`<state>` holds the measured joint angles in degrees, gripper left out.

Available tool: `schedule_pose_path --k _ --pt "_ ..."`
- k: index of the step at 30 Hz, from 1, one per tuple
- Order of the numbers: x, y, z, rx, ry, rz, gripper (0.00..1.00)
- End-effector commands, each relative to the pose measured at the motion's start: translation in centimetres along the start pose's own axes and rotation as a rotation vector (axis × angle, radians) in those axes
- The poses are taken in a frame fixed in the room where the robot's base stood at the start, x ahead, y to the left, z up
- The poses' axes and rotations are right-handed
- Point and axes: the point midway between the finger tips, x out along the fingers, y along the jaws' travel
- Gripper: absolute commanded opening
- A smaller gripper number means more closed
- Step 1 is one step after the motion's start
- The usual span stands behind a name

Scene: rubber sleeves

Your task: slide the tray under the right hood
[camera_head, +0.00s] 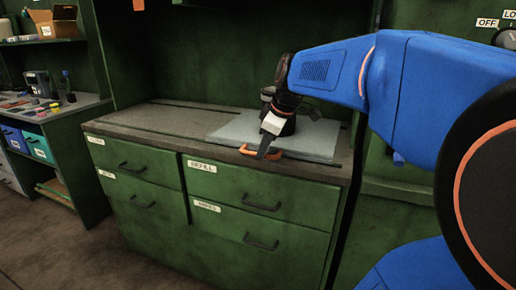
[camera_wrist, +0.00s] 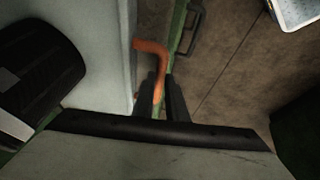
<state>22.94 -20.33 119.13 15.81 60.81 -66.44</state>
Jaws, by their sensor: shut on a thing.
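The tray (camera_head: 226,130) is a flat pale grey slab with an orange handle (camera_head: 280,155) at its front edge. It lies on the right part of the grey counter (camera_head: 150,118). My gripper (camera_head: 265,152) is at the front edge, shut on the handle. The wrist view shows the orange handle (camera_wrist: 151,48) between the two dark fingers (camera_wrist: 160,98), with the tray (camera_wrist: 108,40) to the left. A black ribbed round object (camera_wrist: 38,75) stands on the tray, partly hidden by my gripper in the head view. I cannot make out the right hood.
Green drawers with black handles (camera_head: 263,207) are under the counter. The counter's left part is bare. A side bench (camera_head: 85,101) with small items and a shelf with a cardboard box (camera_head: 55,22) stand at the left. Open floor (camera_head: 40,240) lies in front.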

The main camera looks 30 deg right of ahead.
Motion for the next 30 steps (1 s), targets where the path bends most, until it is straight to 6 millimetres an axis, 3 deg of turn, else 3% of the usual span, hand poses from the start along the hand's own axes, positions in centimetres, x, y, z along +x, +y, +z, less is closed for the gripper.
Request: schedule_pose_path --k 11,12,14,24,30 --pt "-0.1 -0.1 0.4 -0.001 -0.008 0.0 0.0" --pt "-0.1 -0.1 0.4 -0.001 -0.008 -0.001 0.19" --pt "-0.1 -0.1 0.4 0.0 -0.007 0.0 0.31" --pt "-0.3 0.0 0.3 0.0 -0.005 0.0 0.31" --pt "-2.5 0.0 0.3 0.0 -0.004 0.002 0.31"
